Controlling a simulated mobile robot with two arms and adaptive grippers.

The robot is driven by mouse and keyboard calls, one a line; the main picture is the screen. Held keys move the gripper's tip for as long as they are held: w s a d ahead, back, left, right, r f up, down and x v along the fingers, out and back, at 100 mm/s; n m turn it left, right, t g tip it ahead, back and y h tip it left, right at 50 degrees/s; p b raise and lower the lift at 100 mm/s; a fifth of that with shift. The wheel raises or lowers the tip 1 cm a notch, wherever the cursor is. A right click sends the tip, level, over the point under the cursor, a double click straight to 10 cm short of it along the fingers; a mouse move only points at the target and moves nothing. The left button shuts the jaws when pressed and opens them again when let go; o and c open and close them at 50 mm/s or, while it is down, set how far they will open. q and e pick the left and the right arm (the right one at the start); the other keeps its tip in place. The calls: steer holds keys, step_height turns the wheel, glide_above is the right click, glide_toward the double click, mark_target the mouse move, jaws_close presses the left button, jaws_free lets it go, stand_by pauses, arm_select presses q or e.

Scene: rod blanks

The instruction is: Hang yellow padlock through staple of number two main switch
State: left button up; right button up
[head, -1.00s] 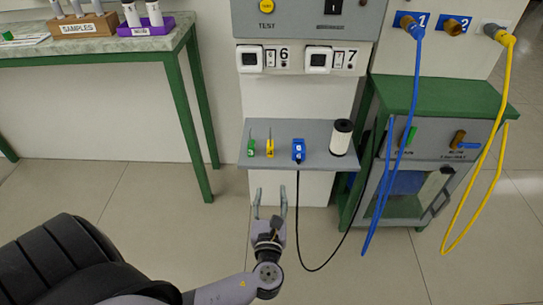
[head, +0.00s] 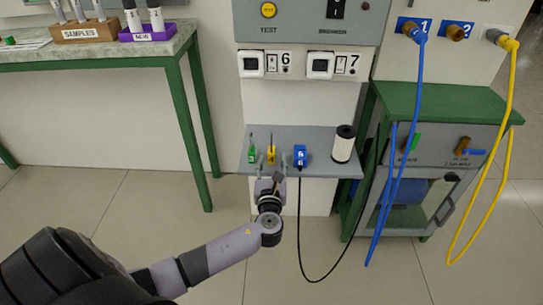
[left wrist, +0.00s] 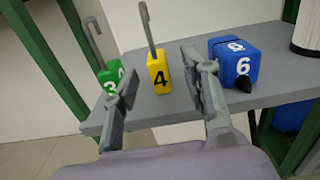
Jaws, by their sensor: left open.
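The yellow padlock (head: 271,155), marked 4, stands upright on the grey shelf (head: 318,167). In the left wrist view the yellow padlock (left wrist: 160,77) has a tall grey shackle pointing up. My left gripper (head: 271,168) is at the shelf's front edge, open and empty. In the left wrist view its fingers (left wrist: 164,72) are spread, with the padlock beyond and between them; I cannot tell whether they touch it. I cannot make out a number two main switch or its staple. My right gripper is not in view.
A green padlock (head: 252,154) marked 3 stands left of the yellow one. A blue block (head: 300,157) marked 6, with a black cable hanging below, stands right. A white spool (head: 343,145) is at the shelf's right. Panel units 6 (head: 252,64) and 7 (head: 320,65) are above.

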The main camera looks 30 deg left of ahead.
mark_target(271, 155)
arm_select(q)
steer(key=x, duration=0.3)
steer(key=shift+w+a+r+b, duration=0.15)
steer(key=shift+w+a+b, duration=0.1)
steer(key=shift+a+b, duration=0.1)
steer(key=shift+c, duration=0.6)
steer(key=shift+d, duration=0.1)
jaws_close()
